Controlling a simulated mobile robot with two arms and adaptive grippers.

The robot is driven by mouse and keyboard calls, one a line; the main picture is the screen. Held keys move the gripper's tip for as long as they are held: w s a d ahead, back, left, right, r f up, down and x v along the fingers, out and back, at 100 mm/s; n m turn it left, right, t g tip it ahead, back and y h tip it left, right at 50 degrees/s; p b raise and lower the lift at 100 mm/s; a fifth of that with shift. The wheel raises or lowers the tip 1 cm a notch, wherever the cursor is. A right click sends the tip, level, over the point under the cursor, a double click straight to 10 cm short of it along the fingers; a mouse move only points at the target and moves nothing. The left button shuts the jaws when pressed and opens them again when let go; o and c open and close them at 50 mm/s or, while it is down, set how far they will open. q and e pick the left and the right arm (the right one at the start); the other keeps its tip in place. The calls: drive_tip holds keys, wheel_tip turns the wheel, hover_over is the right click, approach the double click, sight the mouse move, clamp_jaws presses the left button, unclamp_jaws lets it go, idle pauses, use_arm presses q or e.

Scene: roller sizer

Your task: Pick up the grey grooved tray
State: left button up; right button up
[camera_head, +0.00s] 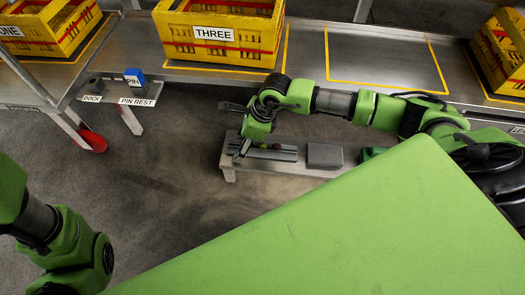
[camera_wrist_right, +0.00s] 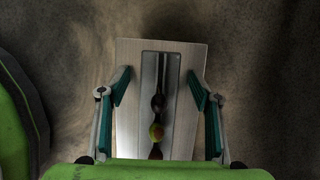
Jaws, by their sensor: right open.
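The grey grooved tray (camera_head: 288,156) lies on a low bench, partly hidden by my right wrist and gripper. In the right wrist view the tray (camera_wrist_right: 147,80) is a narrow grey strip with a lengthwise groove. A green and red ball (camera_wrist_right: 156,131) and dark round things sit along the groove. My right gripper (camera_head: 240,150) is over the left part of the bench. In the right wrist view its fingers (camera_wrist_right: 160,88) are open, one on each side of the tray, apart from it. The near end of the tray is hidden by my gripper body. My left gripper is out of view.
The low bench (camera_head: 228,166) also carries a grey box (camera_head: 324,155) to the right of the tray. Behind stands a metal table (camera_head: 305,65) with yellow crates, one labelled THREE (camera_head: 220,50). A blue pin block (camera_head: 134,77) rests at the left. The floor left of the bench is clear.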

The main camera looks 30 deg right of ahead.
drive_tip(key=shift+f, duration=0.2)
drive_tip(key=shift+c, duration=0.3)
drive_tip(key=c, duration=1.2)
